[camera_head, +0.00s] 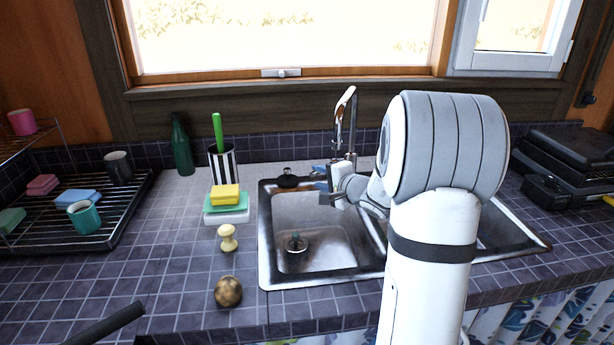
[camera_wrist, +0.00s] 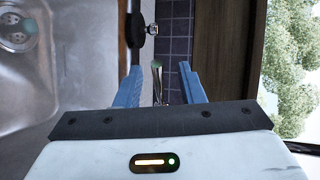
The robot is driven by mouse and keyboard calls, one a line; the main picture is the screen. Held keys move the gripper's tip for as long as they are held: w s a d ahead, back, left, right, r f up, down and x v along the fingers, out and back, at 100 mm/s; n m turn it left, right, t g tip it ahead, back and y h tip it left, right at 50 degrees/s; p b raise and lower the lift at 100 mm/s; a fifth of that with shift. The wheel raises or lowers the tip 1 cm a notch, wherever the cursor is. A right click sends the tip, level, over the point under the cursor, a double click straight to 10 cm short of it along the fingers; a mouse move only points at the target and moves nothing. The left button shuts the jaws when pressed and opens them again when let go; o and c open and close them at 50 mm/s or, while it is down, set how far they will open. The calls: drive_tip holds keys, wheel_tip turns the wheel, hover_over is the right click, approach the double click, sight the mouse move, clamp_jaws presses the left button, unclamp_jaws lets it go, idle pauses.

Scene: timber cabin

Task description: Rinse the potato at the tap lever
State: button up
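The potato (camera_head: 228,291), brown and mottled, lies on the tiled counter in front of and left of the sink. The chrome tap (camera_head: 345,120) rises behind the sink, its lower part partly hidden by my arm. My gripper (camera_head: 320,177) is at the tap's base, above the sink's back edge. In the wrist view its two blue fingers (camera_wrist: 160,88) stand apart. A slim metal piece with a greenish tip, seemingly the tap lever (camera_wrist: 157,80), shows between them. I cannot tell whether either finger touches it.
A pale yellow knobbed object (camera_head: 228,238), a yellow sponge (camera_head: 226,195) and a striped cup (camera_head: 222,165) stand left of the sink. A dish rack (camera_head: 110,225) is far left.

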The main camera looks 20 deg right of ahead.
drive_tip(key=shift+w+d+f+m+h, duration=0.15)
drive_tip(key=shift+d+f+m+h, duration=0.05)
drive_tip(key=shift+d, duration=0.25)
drive_tip(key=shift+w+d+f+m+h, duration=0.15)
drive_tip(key=shift+d+m+h, duration=0.05)
drive_tip(key=shift+d, duration=0.2)
drive_tip(key=x, duration=0.5)
drive_tip(key=p+x, duration=0.1)
drive_tip(key=x, duration=0.1)
drive_tip(key=shift+w+d, duration=0.25)
drive_tip(key=shift+w, duration=0.25)
drive_tip(key=shift+c, duration=0.4)
drive_tip(key=shift+r, duration=0.1)
clamp_jaws()
